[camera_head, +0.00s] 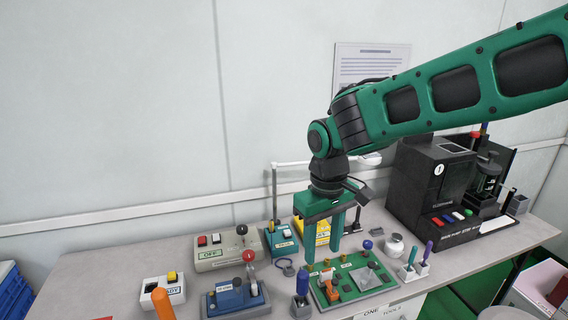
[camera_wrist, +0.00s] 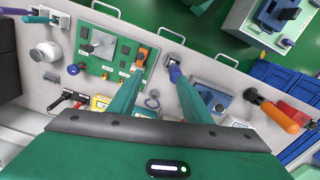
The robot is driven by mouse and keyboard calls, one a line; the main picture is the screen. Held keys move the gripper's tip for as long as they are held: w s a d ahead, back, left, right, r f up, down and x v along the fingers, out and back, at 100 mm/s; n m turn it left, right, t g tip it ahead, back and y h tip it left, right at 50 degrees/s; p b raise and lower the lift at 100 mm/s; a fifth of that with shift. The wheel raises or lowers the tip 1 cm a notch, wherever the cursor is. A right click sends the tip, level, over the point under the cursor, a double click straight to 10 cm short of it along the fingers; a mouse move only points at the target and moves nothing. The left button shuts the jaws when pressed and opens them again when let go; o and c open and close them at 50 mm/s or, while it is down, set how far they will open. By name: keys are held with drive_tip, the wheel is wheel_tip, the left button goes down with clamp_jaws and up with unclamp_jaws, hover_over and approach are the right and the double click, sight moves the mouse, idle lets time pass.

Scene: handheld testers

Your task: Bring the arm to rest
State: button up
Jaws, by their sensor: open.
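My gripper (camera_head: 322,242) hangs from my green arm, pointing down over the middle of the table. Its two fingers are apart with nothing seen between them. In the wrist view my gripper (camera_wrist: 158,85) shows its two green fingers spread, reaching toward the green board (camera_wrist: 112,52). The green board also shows in the head view (camera_head: 358,281), with an orange part and a grey block on it, just below and in front of the fingertips. I cannot tell from these views how high the fingertips are above the board.
A grey box with red and white buttons (camera_head: 214,252), a blue device with a red-knobbed lever (camera_head: 236,297) and a white box with a yellow button (camera_head: 162,291) stand left. A white jar (camera_head: 394,246) and a black machine (camera_head: 432,185) stand right. Bare table (camera_head: 80,288) shows at far left.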

drive_tip(key=s+d+r+m, duration=0.1)
drive_tip(key=s+d+m, duration=0.2)
drive_tip(key=d, duration=0.7)
drive_tip(key=s+d+r+m, duration=0.1)
drive_tip(key=s+d+m, duration=0.2)
drive_tip(key=d, duration=0.8)
drive_tip(key=s+d+f+m, duration=0.1)
drive_tip(key=s+d+m, duration=0.2)
drive_tip(key=s+d, duration=0.2)
drive_tip(key=s+d+f+m, duration=0.1)
drive_tip(key=s+d+m, duration=0.2)
drive_tip(key=s, duration=0.7)
drive_tip(key=shift+s+d, duration=0.15)
drive_tip(key=shift+d, duration=1)
drive_tip(key=shift+w+f, duration=0.25)
drive_tip(key=shift+w, duration=0.4)
drive_tip(key=shift+c, duration=0.4)
